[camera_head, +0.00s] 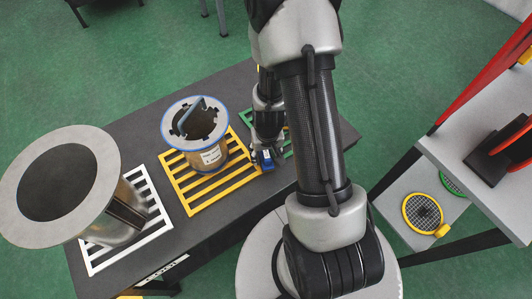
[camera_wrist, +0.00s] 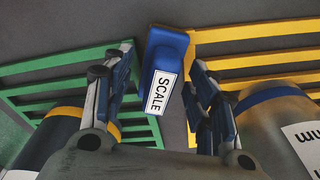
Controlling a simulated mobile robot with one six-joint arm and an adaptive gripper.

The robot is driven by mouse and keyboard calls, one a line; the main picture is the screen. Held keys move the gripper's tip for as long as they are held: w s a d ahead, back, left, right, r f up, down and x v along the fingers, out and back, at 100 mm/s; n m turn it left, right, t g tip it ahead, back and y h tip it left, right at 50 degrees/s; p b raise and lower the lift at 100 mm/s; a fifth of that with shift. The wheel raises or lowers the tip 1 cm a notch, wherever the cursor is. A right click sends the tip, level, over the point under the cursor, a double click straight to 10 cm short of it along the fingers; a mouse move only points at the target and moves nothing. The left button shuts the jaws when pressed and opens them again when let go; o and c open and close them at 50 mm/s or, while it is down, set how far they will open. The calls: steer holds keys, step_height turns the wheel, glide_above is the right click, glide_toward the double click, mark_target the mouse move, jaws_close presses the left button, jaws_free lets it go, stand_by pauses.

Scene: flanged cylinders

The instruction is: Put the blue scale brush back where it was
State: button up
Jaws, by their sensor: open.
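The blue scale brush (camera_wrist: 166,48) shows in the wrist view with a white label reading SCALE. It is over the dark strip between the green and yellow racks; I cannot tell whether it touches the table. In the head view it is a small blue patch (camera_head: 266,157) at the fingertips. My gripper (camera_wrist: 160,75) is open, with one finger on each side of the brush and visible gaps. In the head view my gripper (camera_head: 264,145) points down at the table, right of the yellow rack (camera_head: 194,204).
A flanged cylinder with a blue rim (camera_head: 168,132) stands on the yellow rack. A larger flanged cylinder (camera_head: 98,147) stands at the white rack (camera_head: 150,195). A green rack (camera_wrist: 62,68) and a yellow-banded cylinder (camera_wrist: 60,118) are close to my gripper. Grey shelves (camera_head: 455,150) are at right.

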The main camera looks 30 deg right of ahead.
step_height(320, 180, up, 12)
steer(key=s+p, duration=0.1)
steer(key=p, duration=0.9)
step_height(320, 180, up, 10)
steer(key=n+t, duration=0.1)
glide_above(267, 156)
steer(key=w+a, duration=0.2)
steer(key=a, duration=0.1)
step_height(267, 156, up, 8)
steer(key=s+a+n, duration=0.1)
steer(key=a, duration=0.2)
steer(key=s+a+r+n+t, duration=0.2)
steer(key=s+a+r, duration=0.2)
steer(key=s+r, duration=0.9)
steer(key=shift+r, duration=0.85)
steer(key=shift+a+f+b, duration=0.1)
steer(key=shift+f+b, duration=0.35)
steer(key=shift+b, duration=0.05)
